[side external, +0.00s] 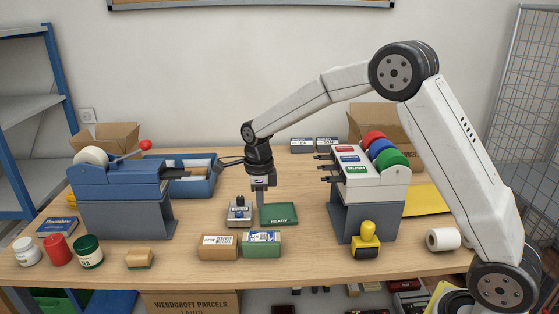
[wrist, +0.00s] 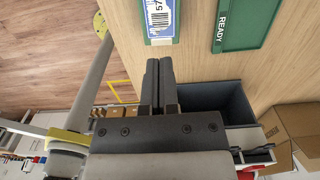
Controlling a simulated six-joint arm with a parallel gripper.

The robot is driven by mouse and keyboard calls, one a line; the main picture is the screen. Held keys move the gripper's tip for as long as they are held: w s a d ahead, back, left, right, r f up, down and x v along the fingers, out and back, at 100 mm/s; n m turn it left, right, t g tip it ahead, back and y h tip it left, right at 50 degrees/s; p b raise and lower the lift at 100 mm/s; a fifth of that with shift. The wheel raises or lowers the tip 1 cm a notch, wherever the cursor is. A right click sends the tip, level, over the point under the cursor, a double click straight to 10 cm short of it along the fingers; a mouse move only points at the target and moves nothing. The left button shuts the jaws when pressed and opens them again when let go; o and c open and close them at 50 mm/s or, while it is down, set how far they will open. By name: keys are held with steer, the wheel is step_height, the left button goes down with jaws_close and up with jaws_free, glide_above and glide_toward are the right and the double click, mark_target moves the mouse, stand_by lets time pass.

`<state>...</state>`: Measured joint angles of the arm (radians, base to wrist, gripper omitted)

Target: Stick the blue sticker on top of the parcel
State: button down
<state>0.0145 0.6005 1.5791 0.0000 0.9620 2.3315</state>
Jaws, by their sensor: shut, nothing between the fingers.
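The sticker dispenser (side external: 370,185) stands right of centre in the side view. Its sloped face shows red, blue and green tabs; the blue sticker (side external: 350,158) is in the middle. A green parcel (side external: 262,250) with a blue-and-white printed label on top lies at the counter's front centre. A labelled parcel end also shows at the top of the wrist view (wrist: 160,20). A brown parcel (side external: 218,248) with a white label sits left of the green one. My gripper (side external: 260,204) points down behind the green parcel, by the READY mat; its fingers (wrist: 159,64) are together and empty.
The green READY mat (side external: 279,214) lies right of my gripper, and a small grey device (side external: 239,212) stands left. A blue machine (side external: 122,190) stands at left, a yellow stamp (side external: 366,236) at front right. Several jars (side external: 58,250) line the left front.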

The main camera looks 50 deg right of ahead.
glide_above(262, 236)
steer(key=shift+a+f, duration=0.1)
steer(key=shift+f, duration=3.4)
steer(key=shift+f, duration=1.55)
steer(key=shift+r, duration=0.15)
step_height(262, 236, up, 8)
steer(key=shift+s, duration=0.1)
steer(key=s+n+t, duration=0.2)
steer(key=s+n, duration=1.9)
steer(key=n, duration=0.5)
steer(key=shift+s+a+f+n+t, duration=0.2)
steer(key=shift+s+a+n+t, duration=0.1)
steer(key=shift+s+a+n, duration=0.1)
